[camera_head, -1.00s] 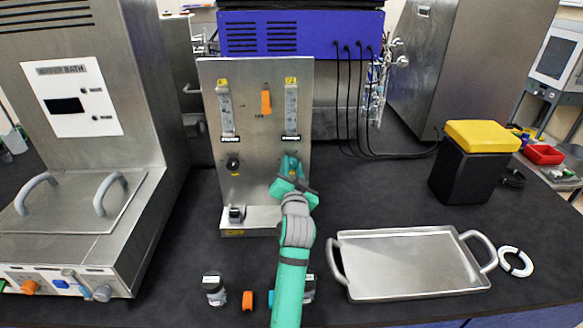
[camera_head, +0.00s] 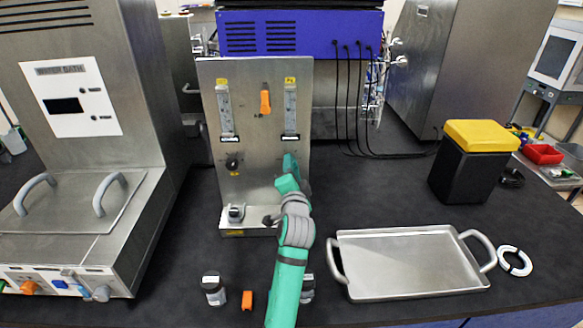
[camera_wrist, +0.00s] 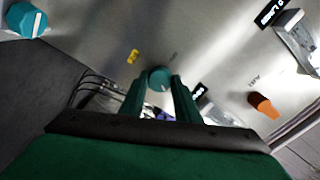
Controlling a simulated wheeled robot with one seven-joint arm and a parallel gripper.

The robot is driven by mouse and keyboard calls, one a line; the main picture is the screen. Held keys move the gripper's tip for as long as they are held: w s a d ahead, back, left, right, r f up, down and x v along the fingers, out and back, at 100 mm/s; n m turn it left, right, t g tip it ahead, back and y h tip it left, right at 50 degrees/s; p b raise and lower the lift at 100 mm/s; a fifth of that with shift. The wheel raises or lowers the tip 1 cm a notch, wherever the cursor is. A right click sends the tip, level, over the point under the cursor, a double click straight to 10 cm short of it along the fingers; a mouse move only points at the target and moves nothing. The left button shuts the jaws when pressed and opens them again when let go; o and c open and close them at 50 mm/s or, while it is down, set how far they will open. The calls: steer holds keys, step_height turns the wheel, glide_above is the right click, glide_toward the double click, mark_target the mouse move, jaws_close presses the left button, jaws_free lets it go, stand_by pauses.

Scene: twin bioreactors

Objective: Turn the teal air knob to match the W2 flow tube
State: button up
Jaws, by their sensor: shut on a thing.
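The metal flow panel (camera_head: 262,140) stands upright at the back centre in the head view. It carries a left flow tube (camera_head: 225,108) and a right flow tube (camera_head: 290,108); their labels and float levels are too small to read. My gripper (camera_wrist: 160,88) is at the panel below the right tube. In the wrist view its two fingers are on either side of the round teal knob (camera_wrist: 158,78), shut on it. In the head view my gripper hides this knob. A dark knob (camera_head: 232,162) sits below the left tube.
An orange lever (camera_head: 265,102) is between the tubes. Another teal part (camera_wrist: 25,20) shows at the wrist view's upper left. A water bath (camera_head: 75,200) stands left, a metal tray (camera_head: 410,262) right. A small jar (camera_head: 213,288) and orange piece (camera_head: 247,300) lie in front.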

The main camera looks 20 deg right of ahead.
steer(key=shift+a, duration=0.1)
steer(key=o, duration=1)
steer(key=shift+s, duration=0.1)
steer(key=shift+o, duration=0.2)
steer(key=shift+s, duration=0.1)
steer(key=v, duration=1)
steer(key=shift+s, duration=0.3)
